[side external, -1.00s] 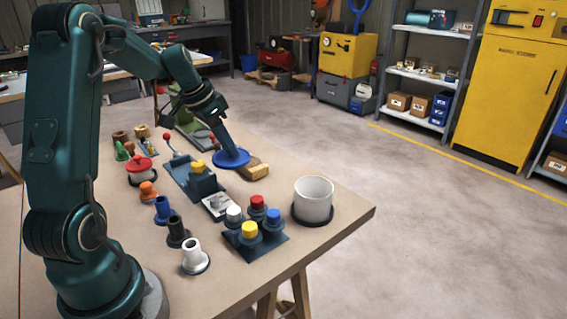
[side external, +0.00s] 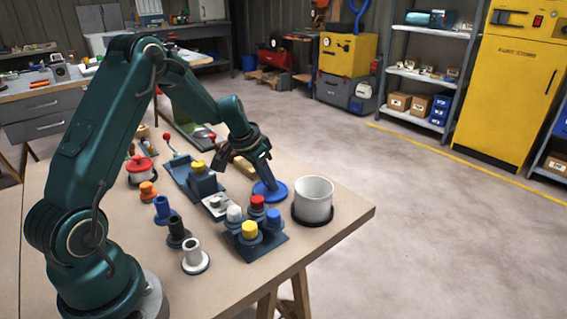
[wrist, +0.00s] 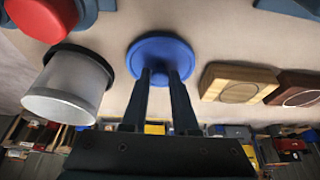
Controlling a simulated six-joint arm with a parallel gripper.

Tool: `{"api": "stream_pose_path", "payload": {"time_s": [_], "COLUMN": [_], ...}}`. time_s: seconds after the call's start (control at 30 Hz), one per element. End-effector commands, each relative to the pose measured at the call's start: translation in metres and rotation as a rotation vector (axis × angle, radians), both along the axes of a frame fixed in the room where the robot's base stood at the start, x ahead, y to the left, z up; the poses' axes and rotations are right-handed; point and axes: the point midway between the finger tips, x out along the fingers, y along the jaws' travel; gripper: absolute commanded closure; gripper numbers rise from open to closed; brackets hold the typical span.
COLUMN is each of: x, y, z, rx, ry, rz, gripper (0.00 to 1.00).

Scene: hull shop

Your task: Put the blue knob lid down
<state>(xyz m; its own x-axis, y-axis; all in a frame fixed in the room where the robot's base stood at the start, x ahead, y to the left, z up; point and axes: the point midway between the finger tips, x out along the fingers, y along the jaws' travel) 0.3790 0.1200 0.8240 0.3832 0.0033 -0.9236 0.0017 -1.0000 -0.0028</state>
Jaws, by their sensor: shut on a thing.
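The blue knob lid (side external: 270,192) is a flat round disc, held by its knob between the fingers of my gripper (side external: 267,181). In the wrist view the blue lid (wrist: 160,50) lies beyond the two dark fingertips (wrist: 160,76), which hide its knob. The lid looks level and is at or close above the tabletop; I cannot tell whether it touches. It is just left of the white pot (side external: 314,200), apart from it.
The white pot on its black base is beside the lid. Wooden blocks (wrist: 238,83) lie on the lid's other side. A dark tray of coloured round caps (side external: 255,247) stands in front.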

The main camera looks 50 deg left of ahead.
Motion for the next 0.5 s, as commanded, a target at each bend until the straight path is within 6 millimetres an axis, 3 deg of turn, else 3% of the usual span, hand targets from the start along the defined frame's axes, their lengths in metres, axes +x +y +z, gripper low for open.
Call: {"api": "stream_pose_path", "payload": {"time_s": [0.27, 0.3, 0.33, 0.5], "x": [-0.0001, 0.0, 0.0, 0.0001], "y": [-0.0003, -0.0002, -0.0002, -0.0001], "z": [-0.0031, -0.0025, -0.0024, -0.0022], "rx": [-0.001, -0.001, -0.001, -0.001], "ry": [0.001, 0.0, 0.0, 0.0], "rz": [0.0, 0.0, 0.0, -0.001], "gripper": [1.0, 0.57, 0.46, 0.42]}}
